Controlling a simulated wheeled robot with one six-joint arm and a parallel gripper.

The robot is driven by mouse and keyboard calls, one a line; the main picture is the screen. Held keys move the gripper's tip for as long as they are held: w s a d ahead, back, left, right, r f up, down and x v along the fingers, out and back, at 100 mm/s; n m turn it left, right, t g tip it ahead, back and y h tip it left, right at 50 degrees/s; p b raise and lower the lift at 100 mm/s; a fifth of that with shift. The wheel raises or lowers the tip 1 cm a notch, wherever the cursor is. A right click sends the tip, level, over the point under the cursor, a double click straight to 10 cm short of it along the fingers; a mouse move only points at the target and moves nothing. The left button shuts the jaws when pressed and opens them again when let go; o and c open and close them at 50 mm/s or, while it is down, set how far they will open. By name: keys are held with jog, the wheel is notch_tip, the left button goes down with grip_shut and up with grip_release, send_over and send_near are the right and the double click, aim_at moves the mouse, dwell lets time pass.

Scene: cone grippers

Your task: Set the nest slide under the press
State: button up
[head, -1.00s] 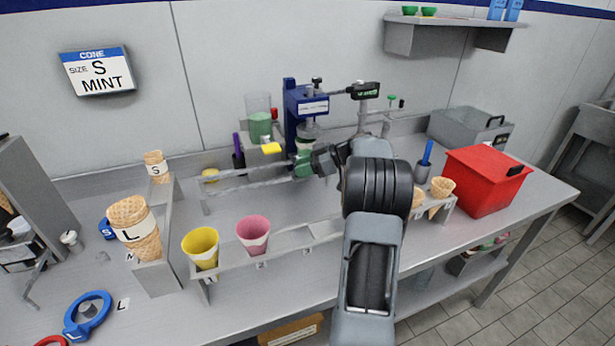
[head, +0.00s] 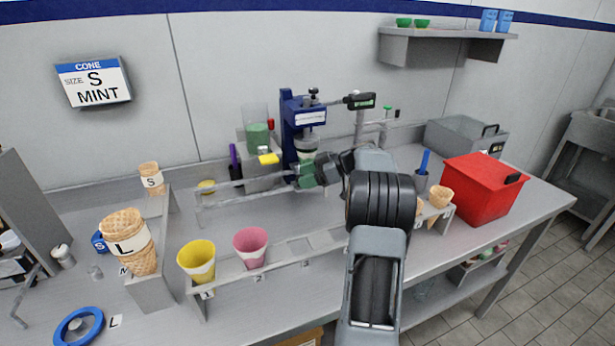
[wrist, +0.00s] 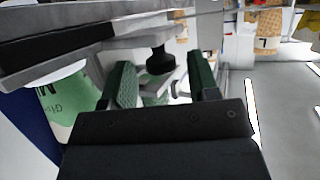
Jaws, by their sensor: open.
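The blue press (head: 288,125) stands at the back middle of the bench, with a pale cup-like part (head: 307,144) under its head. Metal rails (head: 245,197) run left from the press base. My gripper (head: 304,175), with green finger pads, is at the rails' right end, just in front of the press. In the wrist view my gripper (wrist: 160,76) is open. A black knob (wrist: 161,60) on a grey metal piece (wrist: 158,84) shows between and beyond the fingers, apparently not gripped. It looks like the nest slide's handle; the nest itself I cannot make out clearly.
A front rack (head: 280,258) holds a yellow cone sleeve (head: 197,258) and a pink one (head: 251,245). A red bin (head: 482,188) stands right. A stacked L cone (head: 130,240) stands left. A green-filled clear container (head: 257,132) stands left of the press. Bench is clear between rails and rack.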

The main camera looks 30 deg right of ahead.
jog(key=v, duration=1.3)
jog(key=shift+s+d, duration=0.25)
jog(key=shift+d, duration=0.05)
jog(key=shift+a, duration=0.1)
